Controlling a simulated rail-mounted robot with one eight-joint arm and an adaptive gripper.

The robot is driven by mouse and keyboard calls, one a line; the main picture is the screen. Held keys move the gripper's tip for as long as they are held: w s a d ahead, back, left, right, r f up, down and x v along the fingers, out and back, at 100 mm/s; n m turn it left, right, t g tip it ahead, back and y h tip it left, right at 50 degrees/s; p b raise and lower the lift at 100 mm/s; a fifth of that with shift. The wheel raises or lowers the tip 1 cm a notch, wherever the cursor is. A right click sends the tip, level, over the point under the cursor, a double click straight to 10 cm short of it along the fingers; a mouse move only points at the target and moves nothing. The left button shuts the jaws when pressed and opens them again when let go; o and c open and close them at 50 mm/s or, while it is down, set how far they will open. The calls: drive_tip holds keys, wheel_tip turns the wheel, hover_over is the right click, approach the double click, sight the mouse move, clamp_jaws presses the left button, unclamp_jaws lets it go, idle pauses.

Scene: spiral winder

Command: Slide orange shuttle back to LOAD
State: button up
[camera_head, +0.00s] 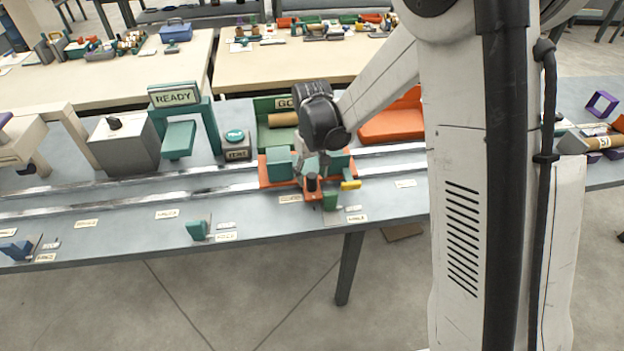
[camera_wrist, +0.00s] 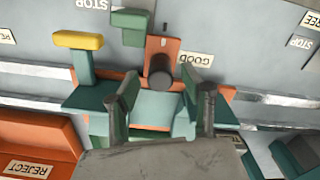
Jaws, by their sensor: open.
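The orange shuttle (camera_head: 271,182) sits on the metal rails in front of the GOOD bin, carrying teal blocks. In the wrist view its orange front tab (camera_wrist: 157,47) carries a dark round knob (camera_wrist: 160,72). The knob also shows in the head view (camera_head: 312,183). A yellow-topped teal lever (camera_wrist: 78,42) stands at the shuttle's side. My gripper (camera_wrist: 160,84) is open over the shuttle, its fingers pointing toward the knob, which appears between the tips. I cannot tell whether they touch it. In the head view my gripper (camera_head: 312,163) is partly hidden. I cannot read a LOAD label.
The green GOOD bin (camera_head: 277,138) holds a tan roll (camera_head: 284,120). The orange REJECT bin (camera_head: 390,127) stands to its right. Left along the rails stand a READY sign (camera_head: 174,96), a grey box (camera_head: 125,147) and a teal button (camera_head: 235,136). A green stop (camera_wrist: 131,20) stands near the shuttle.

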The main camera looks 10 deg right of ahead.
drive_tip(key=shift+f, duration=1.15)
drive_tip(key=shift+c, duration=0.2)
clamp_jaws()
